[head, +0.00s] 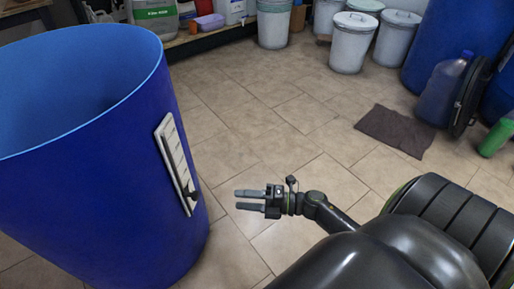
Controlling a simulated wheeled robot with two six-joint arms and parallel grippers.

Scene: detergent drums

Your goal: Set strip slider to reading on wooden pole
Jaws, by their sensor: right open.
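A light strip (173,160) with dark tick marks is fixed upright on the side of a large blue drum (90,190). A small dark slider (191,192) sits near the strip's lower end. My right gripper (237,200) is to the right of the strip, apart from it. Its two grey fingers are open and point left toward the drum, with nothing between them. No wooden pole can be made out. My left gripper is not in view.
The open-topped drum fills the left side. White lidded buckets (353,45), a shelf with containers (205,38) and more blue drums (440,40) stand at the back. A dark mat (396,130) lies on the tiled floor (290,110), which is clear in the middle.

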